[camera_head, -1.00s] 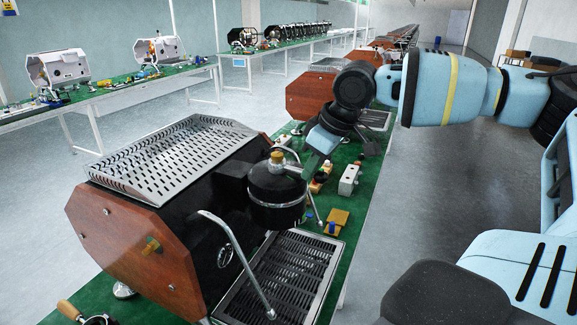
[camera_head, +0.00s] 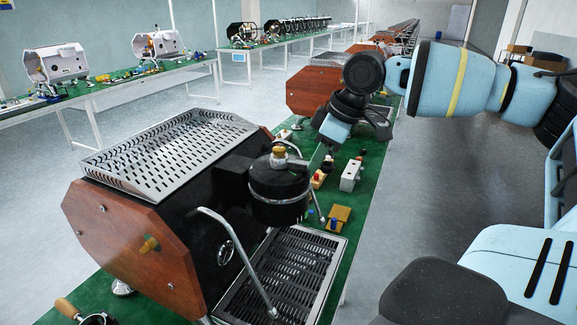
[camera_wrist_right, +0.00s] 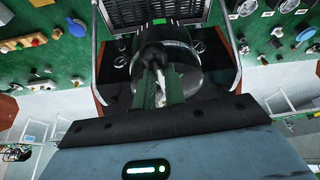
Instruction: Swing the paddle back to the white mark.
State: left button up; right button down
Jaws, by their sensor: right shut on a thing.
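The nearest espresso machine has wood side panels and a black round brew group (camera_head: 280,195) with a brass-coloured knob (camera_head: 279,152) on top. My right gripper (camera_head: 316,160) is at the far right side of the group's top, shut on the paddle. In the right wrist view, the gripper (camera_wrist_right: 158,84) reaches over the round group, with a small pale piece of the paddle (camera_wrist_right: 163,74) showing between the fingers. The fingers hide most of the paddle. My left gripper is not in view.
A steam wand (camera_head: 238,262) curves up in front of the machine, beside the slotted drip tray (camera_head: 290,275). A portafilter handle (camera_head: 67,308) lies at lower left. Small parts, including a yellow block (camera_head: 339,214) and a white block (camera_head: 350,177), lie on the green bench mat. More machines stand behind.

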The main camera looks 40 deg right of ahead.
jog(key=c, duration=1.4)
grip_release()
jog(key=v, duration=0.8)
jog(key=shift+w, duration=0.1)
